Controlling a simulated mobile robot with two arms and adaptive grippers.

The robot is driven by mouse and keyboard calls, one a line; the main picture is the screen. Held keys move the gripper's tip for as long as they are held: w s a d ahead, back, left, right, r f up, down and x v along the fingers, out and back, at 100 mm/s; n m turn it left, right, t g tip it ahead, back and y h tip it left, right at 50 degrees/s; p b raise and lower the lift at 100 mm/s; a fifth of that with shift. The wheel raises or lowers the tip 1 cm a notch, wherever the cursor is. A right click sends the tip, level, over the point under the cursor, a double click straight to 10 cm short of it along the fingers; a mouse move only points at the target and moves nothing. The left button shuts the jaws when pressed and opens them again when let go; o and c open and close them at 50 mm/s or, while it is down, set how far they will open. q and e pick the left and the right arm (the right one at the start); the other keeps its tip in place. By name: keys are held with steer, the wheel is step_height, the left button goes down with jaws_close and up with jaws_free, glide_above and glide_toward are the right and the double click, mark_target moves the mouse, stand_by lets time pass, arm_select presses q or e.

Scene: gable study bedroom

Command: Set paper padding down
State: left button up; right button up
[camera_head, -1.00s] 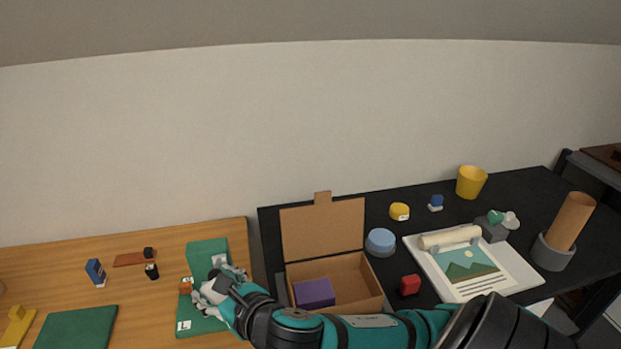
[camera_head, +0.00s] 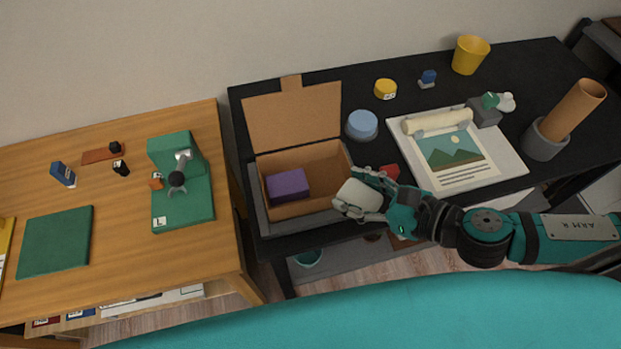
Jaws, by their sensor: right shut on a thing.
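My right gripper (camera_head: 372,196) is shut on a pale, rounded pad, the paper padding (camera_head: 357,196). It holds the padding at the right front corner of an open cardboard box (camera_head: 326,160). I cannot tell whether the padding touches the box rim. The box stands on the black desk with its lid (camera_head: 294,116) raised at the back. A purple block (camera_head: 288,185) lies inside the box on the left; bare floor shows on its right. My left gripper is not in view.
A red object (camera_head: 389,172) is partly hidden behind my right gripper. A blue round tin (camera_head: 362,125), a white board (camera_head: 505,158) with a picture sheet, and a grey holder with a cardboard tube (camera_head: 572,112) stand on the black desk (camera_head: 409,98). A wooden table (camera_head: 119,200) adjoins on the left.

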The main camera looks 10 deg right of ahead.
steer(key=s, duration=0.2)
steer(key=s+n, duration=0.1)
steer(key=shift+a+f+g+y, duration=0.25)
steer(key=shift+a+g+y, duration=0.05)
steer(key=shift+g, duration=0.1)
steer(key=shift+f, duration=0.15)
steer(key=shift+w+f+b, duration=0.1)
steer(key=shift+w+b, duration=0.3)
steer(key=shift+w+a+b, duration=0.15)
steer(key=shift+w+b, duration=0.5)
steer(key=shift+w, duration=0.5)
steer(key=shift+w+a+f+p, duration=0.2)
steer(key=shift+w+f+p, duration=0.7)
steer(key=shift+w, duration=1.25)
steer(key=shift+w+a+f+p, duration=0.25)
steer(key=shift+w+f+p, duration=0.55)
steer(key=shift+w, duration=1.3)
steer(key=shift+w+a+f+p, duration=0.2)
steer(key=shift+w+f+p, duration=0.7)
steer(key=shift+w, duration=1.25)
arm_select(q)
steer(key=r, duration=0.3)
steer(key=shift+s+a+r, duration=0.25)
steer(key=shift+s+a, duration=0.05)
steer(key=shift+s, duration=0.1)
arm_select(e)
steer(key=shift+r, duration=0.25)
